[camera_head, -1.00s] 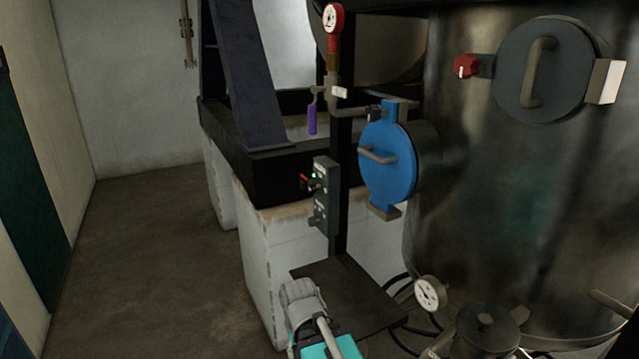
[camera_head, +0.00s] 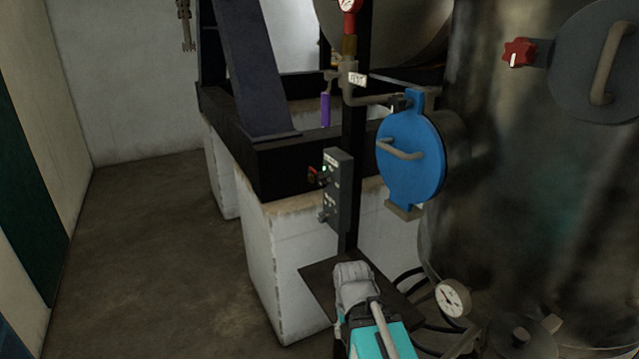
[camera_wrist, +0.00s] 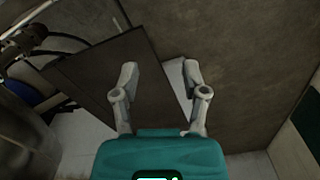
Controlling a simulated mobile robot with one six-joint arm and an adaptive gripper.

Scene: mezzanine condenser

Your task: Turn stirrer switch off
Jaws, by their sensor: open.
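A grey switch box (camera_head: 338,190) is fixed to a dark upright post in the middle of the head view. It carries a red switch (camera_head: 314,174) with a small green light beside it, and a dark knob (camera_head: 323,216) lower down. I cannot read its labels, so which one is the stirrer switch is unclear. My gripper (camera_wrist: 158,80) is open and empty in the wrist view, its two fingers apart above a dark plate. In the head view my arm is low, below the switch box and apart from it.
A blue round hatch (camera_head: 410,160) with a handle sticks out right of the box. A large dark vessel (camera_head: 530,200) fills the right side. A dial gauge (camera_head: 453,298) and black hoses are low right. A dark plate (camera_head: 318,290) lies under the post. Floor (camera_head: 150,260) is clear at left.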

